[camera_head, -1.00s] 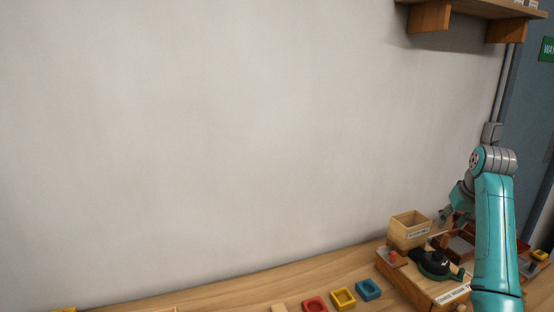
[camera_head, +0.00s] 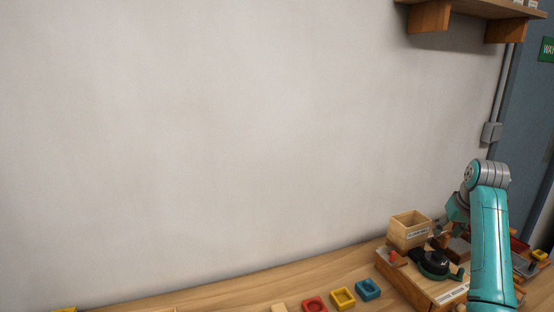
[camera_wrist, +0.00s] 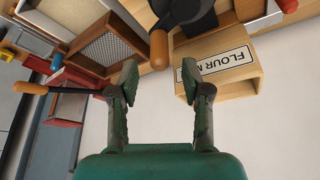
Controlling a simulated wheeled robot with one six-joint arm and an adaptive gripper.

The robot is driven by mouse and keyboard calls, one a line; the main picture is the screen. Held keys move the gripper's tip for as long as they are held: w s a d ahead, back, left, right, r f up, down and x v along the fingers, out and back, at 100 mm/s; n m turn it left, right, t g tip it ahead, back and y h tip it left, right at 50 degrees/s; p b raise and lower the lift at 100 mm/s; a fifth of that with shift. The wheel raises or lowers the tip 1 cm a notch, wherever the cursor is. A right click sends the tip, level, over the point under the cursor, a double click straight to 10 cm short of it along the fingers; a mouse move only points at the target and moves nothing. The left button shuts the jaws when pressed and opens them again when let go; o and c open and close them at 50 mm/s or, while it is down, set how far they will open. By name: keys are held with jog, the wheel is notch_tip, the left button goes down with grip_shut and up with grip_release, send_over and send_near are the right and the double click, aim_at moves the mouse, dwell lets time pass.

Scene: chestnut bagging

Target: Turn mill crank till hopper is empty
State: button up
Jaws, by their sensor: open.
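My gripper (camera_wrist: 160,78) is open and empty in the wrist view, its two green fingers apart. A rounded wooden knob (camera_wrist: 158,50), which looks like a crank handle, lies just beyond and between the fingertips, not gripped. A dark part (camera_wrist: 183,12) is beside it at the top edge. A wooden box labelled "FLOUR M..." (camera_wrist: 240,65) is close to the right finger; the rest of its label is hidden. In the head view my gripper (camera_head: 440,229) is small beside the open wooden box (camera_head: 409,241). The hopper's contents cannot be seen.
A mesh-bottomed wooden tray (camera_wrist: 105,50) and a black rod with an orange grip (camera_wrist: 30,88) lie left of the fingers. A black-and-green device (camera_head: 435,264) sits on a wooden base. Coloured square trays (camera_head: 343,298) stand on the bench. A shelf (camera_head: 470,8) hangs above.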

aim_at(448, 236)
jog(key=shift+f, duration=0.6)
jog(key=shift+f, duration=0.15)
jog(key=shift+f, duration=0.85)
